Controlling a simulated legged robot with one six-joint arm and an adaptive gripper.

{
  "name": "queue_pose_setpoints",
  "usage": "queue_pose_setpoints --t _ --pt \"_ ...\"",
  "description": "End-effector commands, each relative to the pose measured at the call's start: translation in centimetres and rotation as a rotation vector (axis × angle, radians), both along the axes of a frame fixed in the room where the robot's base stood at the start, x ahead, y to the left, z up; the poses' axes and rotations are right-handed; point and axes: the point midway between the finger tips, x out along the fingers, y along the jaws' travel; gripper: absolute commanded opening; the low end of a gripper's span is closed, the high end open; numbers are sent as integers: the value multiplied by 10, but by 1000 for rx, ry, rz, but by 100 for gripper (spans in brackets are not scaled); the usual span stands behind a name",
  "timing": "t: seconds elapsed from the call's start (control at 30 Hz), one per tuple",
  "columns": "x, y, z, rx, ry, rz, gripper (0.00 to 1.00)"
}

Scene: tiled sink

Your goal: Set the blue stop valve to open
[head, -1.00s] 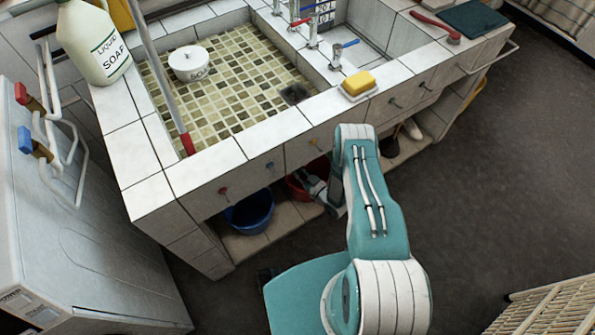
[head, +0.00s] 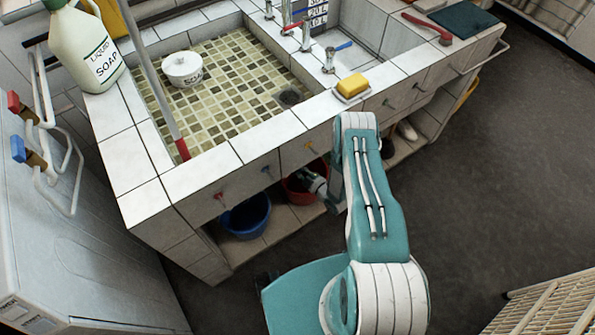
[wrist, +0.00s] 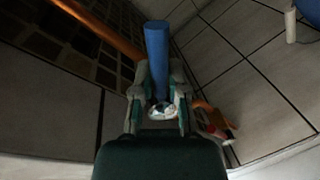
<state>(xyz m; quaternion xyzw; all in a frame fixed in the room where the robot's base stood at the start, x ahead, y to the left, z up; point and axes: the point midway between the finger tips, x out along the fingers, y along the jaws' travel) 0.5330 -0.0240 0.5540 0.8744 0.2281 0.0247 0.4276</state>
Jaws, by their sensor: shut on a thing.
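A blue bar-shaped handle (wrist: 156,45), which I take for the blue stop valve's, stands between my gripper's fingers in the wrist view. My gripper (wrist: 158,88) is shut on its near part. The valve's body and the far end of the handle's joint are not clear in the dark picture. In the head view my gripper (head: 313,180) reaches low under the counter front, by a red bucket (head: 296,190).
An orange-brown pipe (wrist: 100,30) crosses the upper left of the wrist view. An orange-red curved piece (wrist: 212,118) lies close right of the fingers. A blue bucket (head: 247,215) stands left of the red one. Coloured knobs line the counter front (head: 240,180).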

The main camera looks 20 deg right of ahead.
Motion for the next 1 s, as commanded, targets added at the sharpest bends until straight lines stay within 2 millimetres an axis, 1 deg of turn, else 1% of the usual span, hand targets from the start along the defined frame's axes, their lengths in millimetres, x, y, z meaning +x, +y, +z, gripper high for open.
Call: queue_pose_setpoints --t 0.2,0.5,0.73,1.0 --pt "3 -3 6 -198 -65 3 0" --pt "3 -4 13 -442 -144 5 0" --pt "3 -5 17 -575 -188 5 0" --pt "2 -5 19 -653 -212 7 0"
